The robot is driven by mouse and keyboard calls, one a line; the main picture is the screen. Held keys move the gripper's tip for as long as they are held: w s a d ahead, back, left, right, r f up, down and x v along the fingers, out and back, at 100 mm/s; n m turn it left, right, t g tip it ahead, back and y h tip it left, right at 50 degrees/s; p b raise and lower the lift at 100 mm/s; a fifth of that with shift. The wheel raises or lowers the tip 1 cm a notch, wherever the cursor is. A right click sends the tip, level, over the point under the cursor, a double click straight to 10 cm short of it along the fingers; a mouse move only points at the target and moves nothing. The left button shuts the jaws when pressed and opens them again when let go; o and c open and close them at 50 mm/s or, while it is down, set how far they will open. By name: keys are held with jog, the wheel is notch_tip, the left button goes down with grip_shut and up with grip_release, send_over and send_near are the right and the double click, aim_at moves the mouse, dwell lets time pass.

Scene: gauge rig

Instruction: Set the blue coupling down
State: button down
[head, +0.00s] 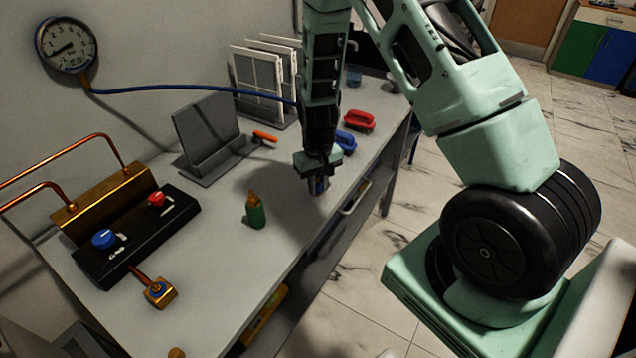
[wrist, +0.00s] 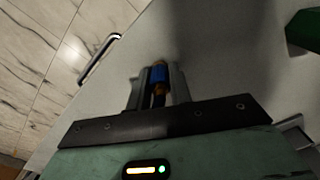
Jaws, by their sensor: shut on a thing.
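My gripper (head: 318,186) points down over the front part of the grey bench (head: 215,240). It is shut on the blue coupling (wrist: 158,74), which shows between the two fingers in the wrist view with a brass-coloured part at its near end. In the head view only a small bit of blue shows at the fingertips. I cannot tell whether the coupling touches the bench top.
A grey stand (head: 208,140), an orange-handled tool (head: 265,136), a gauge (head: 66,43) with a blue hose and a black valve block (head: 130,240) are further left.

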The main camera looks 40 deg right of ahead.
aim_at(318, 177)
jog(key=shift+f, duration=0.1)
jog(key=c, duration=1.7)
grip_release()
jog(key=shift+f, duration=0.1)
jog(key=o, duration=0.4)
jog(key=shift+o, duration=0.2)
notch_tip(318, 177, up, 12)
jog(key=shift+b, duration=0.65)
jog(key=s+a+r+n, duration=0.2)
jog(key=s+a+r, duration=0.15)
jog(key=a, duration=0.55)
jog(key=s+a+r+n, duration=0.3)
jog(key=s+a, duration=0.4)
jog(key=s, duration=0.3)
jog(key=s+a+r+n, duration=0.3)
jog(key=s+a+n, duration=0.1)
jog(key=s+a, duration=0.4)
jog(key=s, duration=0.2)
jog(key=shift+s+a+r+n+y, duration=0.2)
jog(key=shift+s+n+y, duration=0.1)
jog(key=shift+s+n, duration=0.1)
